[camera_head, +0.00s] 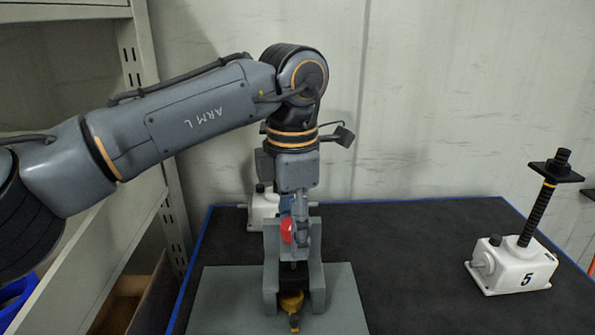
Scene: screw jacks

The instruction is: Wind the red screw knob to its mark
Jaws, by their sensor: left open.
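The red screw knob (286,230) shows as a small red patch at the left side of my left gripper, mostly hidden behind it. My left gripper (300,232) points straight down and is open, with its fingers at the knob; whether they touch it I cannot tell. Below it stands a grey U-shaped fixture (270,291) on a grey plate (228,295), with a yellow part (291,301) low between its uprights. No mark for the knob can be made out. My right gripper is out of view.
A white screw jack (512,266) marked 5, with a tall black threaded post, stands at the right of the dark table (410,260). Another white jack (261,212) is partly hidden behind my gripper. A shelf rack (165,120) stands left. The table between fixture and right jack is clear.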

